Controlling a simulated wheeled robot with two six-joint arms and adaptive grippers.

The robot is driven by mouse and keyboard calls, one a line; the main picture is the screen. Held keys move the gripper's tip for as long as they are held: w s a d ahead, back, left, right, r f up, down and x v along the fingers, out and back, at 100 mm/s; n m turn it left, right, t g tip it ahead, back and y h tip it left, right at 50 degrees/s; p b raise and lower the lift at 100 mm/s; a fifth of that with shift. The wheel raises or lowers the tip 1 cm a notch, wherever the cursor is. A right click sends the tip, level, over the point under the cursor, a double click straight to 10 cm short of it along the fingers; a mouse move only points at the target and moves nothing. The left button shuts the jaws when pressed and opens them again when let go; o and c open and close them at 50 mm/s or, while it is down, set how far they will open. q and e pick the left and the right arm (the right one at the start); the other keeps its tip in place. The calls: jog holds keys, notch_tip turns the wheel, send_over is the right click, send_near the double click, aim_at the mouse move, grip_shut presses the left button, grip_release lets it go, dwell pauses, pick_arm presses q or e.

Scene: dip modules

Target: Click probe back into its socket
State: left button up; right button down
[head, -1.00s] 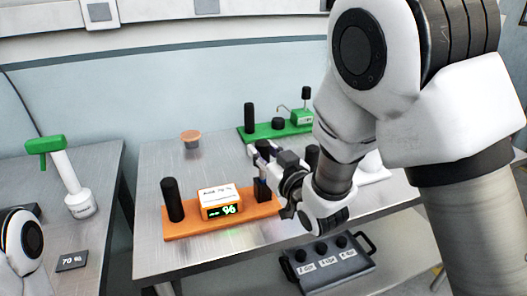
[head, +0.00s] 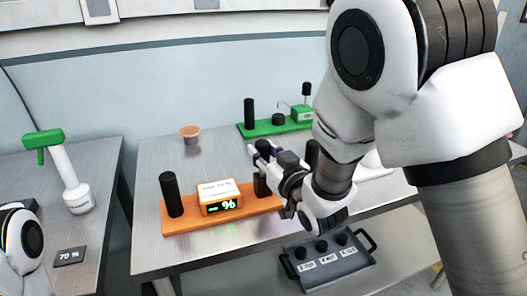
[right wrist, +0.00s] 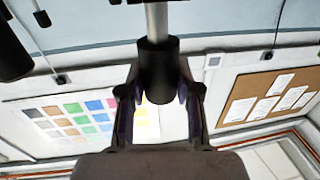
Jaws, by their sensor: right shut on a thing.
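The orange module (head: 235,217) lies on the near metal table. Its lit box (head: 219,205) has a white label on top and a green display reading dashes and a % sign. My right gripper (head: 264,156) is over the module's right end, just above a dark block (head: 262,184) there. In the right wrist view, its fingers (right wrist: 159,95) are shut on the black grip of the probe (right wrist: 158,65), whose metal rod runs to the top of the picture. Whether the probe tip touches a socket is hidden. My left gripper is out of view.
A black post (head: 171,195) stands at the orange module's left end. A green module (head: 272,129) with posts is at the back. An orange cup (head: 190,135) is behind left. A green-topped device (head: 67,175) stands on the left table.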

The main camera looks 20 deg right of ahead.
jog(key=shift+f+b, duration=1.05)
jog(key=shift+f, duration=0.25)
dwell(0.4)
jog(key=shift+s, duration=0.1)
jog(key=shift+c, duration=0.9)
grip_release()
jog(key=shift+r, duration=0.15)
jog(key=shift+r+p, duration=3.55)
jog(key=shift+r, duration=0.9)
jog(key=shift+f, duration=0.1)
